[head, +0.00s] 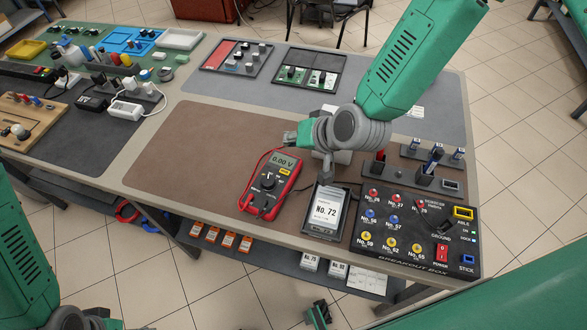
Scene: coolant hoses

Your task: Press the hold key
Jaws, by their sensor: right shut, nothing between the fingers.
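The red and dark multimeter (250,206) lies on the brown mat, its display reading 0.00 V. A small yellow key (285,171) sits just under the display; its label is too small to read, so I cannot tell if it is the hold key. My right gripper (288,138) is shut and empty, pointing left, above and beyond the meter's display end and apart from it in the picture. My left arm shows at the bottom left; its gripper is mostly cut off by the frame edge and its fingers are hidden.
A black tray with a card marked No. 72 (325,211) stands right of the meter. The breakout box (415,235) and connector holders (424,172) are further right. Trays (237,57) lie at the back. The brown mat (200,150) left of the meter is clear.

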